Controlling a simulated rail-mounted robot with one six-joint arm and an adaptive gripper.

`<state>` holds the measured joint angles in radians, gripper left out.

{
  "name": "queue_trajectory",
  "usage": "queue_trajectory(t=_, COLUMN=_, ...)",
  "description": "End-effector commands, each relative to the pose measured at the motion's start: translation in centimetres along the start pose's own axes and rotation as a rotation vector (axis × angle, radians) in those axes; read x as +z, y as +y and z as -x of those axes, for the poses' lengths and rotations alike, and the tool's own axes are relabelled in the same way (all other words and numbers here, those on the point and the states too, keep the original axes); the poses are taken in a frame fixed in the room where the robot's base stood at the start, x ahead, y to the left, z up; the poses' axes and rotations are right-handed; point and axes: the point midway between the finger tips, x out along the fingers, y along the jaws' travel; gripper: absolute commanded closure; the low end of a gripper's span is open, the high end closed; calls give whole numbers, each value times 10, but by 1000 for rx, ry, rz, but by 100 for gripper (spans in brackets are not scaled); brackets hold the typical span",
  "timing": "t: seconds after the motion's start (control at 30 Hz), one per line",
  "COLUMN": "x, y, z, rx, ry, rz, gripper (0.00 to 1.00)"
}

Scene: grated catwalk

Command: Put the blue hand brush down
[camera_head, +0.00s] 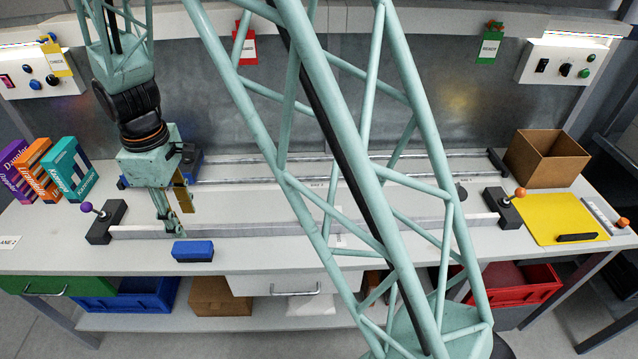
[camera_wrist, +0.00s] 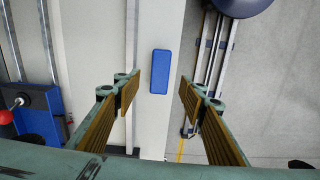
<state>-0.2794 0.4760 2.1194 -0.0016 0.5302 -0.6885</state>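The blue hand brush (camera_head: 192,251) lies flat on the white bench top near its front edge, in front of the long rail. From above, in the wrist view, its plain blue top (camera_wrist: 160,71) shows on the white strip. My gripper (camera_head: 176,222) is over the left part of the bench, a little behind and left of the brush in the head view. In the wrist view its two fingers (camera_wrist: 159,92) are spread wide apart with nothing between them. The brush shows beyond the fingertips, apart from both. Its underside is hidden.
A purple-knobbed clamp block (camera_head: 105,220) stands left of my gripper, and books (camera_head: 68,170) stand farther left. A cardboard box (camera_head: 545,158) and a yellow mat (camera_head: 560,212) are at the right. Rails run along the bench. A blue crate (camera_head: 125,296) is below.

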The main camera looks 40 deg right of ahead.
Motion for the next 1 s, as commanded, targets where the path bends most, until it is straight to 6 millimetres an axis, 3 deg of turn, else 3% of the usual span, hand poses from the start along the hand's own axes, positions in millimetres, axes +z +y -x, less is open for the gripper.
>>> queue_trajectory(t=0.5, x=54, y=-8, z=94, rx=37, ry=47, rz=-168, gripper=62)
queue_trajectory(t=1.0, x=115, y=-29, z=170, rx=70, ry=95, rz=-337, gripper=62)
